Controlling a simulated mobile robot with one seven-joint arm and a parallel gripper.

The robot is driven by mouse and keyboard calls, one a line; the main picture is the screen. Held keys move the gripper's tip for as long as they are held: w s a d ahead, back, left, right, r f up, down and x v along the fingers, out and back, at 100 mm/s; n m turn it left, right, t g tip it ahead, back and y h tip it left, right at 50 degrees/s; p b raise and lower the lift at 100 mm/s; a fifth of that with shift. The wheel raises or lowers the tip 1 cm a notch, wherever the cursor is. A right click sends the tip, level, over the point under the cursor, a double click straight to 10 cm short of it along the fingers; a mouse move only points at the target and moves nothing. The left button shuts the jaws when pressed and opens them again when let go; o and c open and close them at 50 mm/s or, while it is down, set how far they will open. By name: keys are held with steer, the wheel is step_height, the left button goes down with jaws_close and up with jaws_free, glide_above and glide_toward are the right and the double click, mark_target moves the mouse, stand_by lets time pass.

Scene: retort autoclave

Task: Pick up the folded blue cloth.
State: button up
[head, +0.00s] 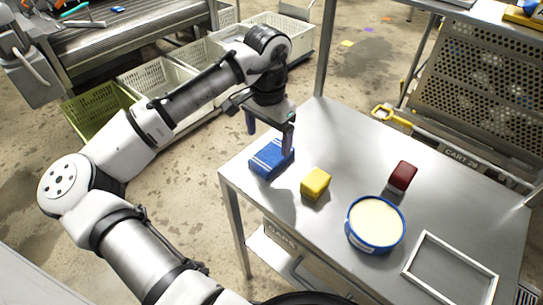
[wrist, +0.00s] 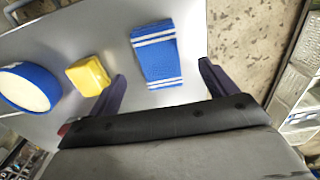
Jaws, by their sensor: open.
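The folded blue cloth (head: 271,158) has white stripes and lies flat near the left corner of the metal table (head: 338,140) in the head view. In the wrist view the cloth (wrist: 158,55) lies ahead of my gripper, between the lines of its two fingers. My gripper (head: 270,137) is above the cloth, pointing down, and partly overlaps it in the head view. Whether a fingertip touches the cloth cannot be told.
A yellow block (head: 315,184) sits close to the right of the cloth. A blue tub with cream contents (head: 375,224), a dark red block (head: 402,177) and a white frame (head: 451,268) are farther right. The table's left edge is close to the cloth.

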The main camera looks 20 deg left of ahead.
mark_target(269, 156)
steer(key=shift+d+f+p, duration=0.1)
steer(key=shift+f+p, duration=0.4)
steer(key=shift+f, duration=2.5)
steer(key=c, duration=1.1)
